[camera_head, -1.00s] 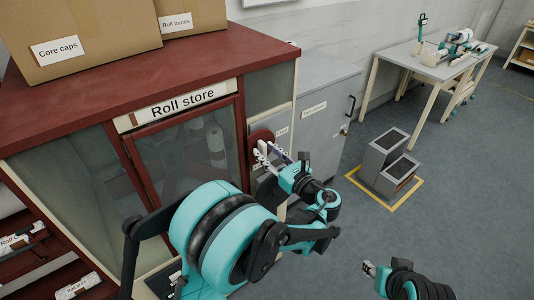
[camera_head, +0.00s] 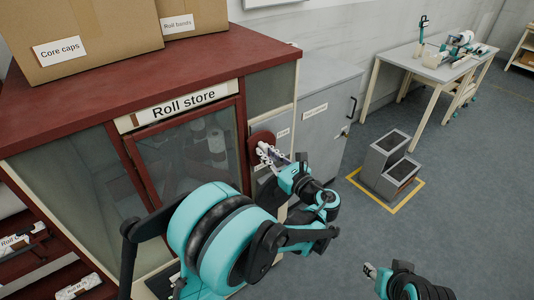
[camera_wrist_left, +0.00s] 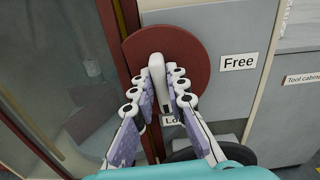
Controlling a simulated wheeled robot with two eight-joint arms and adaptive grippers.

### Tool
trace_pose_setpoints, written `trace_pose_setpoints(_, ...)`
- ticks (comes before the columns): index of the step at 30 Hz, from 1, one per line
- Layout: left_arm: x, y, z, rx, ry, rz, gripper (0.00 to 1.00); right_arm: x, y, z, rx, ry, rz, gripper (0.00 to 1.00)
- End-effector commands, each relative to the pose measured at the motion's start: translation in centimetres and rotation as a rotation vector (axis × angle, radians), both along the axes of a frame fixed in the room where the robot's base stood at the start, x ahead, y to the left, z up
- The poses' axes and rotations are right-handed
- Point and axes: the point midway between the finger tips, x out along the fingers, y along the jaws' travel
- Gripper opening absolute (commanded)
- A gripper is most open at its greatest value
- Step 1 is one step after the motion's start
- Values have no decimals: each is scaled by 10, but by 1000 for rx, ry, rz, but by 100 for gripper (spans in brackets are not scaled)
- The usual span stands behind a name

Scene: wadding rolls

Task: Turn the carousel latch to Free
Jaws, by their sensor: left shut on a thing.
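The carousel latch is a dark red disc (camera_wrist_left: 195,48) with a white handle (camera_wrist_left: 157,68) on the grey panel beside the roll store. The handle points down towards a label that begins "Lo" (camera_wrist_left: 172,119), partly hidden by my fingers. The "Free" label (camera_wrist_left: 238,62) is to the right of the disc. My left gripper (camera_wrist_left: 163,82) is shut on the handle, with a finger on each side. In the head view my left gripper (camera_head: 268,154) is at the red disc (camera_head: 260,138). My right gripper (camera_head: 370,270) is low, away from the latch; its jaws are too small to read.
The roll store (camera_head: 182,103) with its glazed door stands left of the latch, with cardboard boxes (camera_head: 95,55) on top. A grey tool cabinet (camera_head: 330,125) is to the right.

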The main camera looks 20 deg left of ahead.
Motion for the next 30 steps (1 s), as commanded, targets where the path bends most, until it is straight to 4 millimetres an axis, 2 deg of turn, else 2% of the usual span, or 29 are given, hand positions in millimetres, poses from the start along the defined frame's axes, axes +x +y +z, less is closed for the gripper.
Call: trace_pose_setpoints(30,-7,5,-6,-561,-718,1,0,0,0,-15,0,0,0,40)
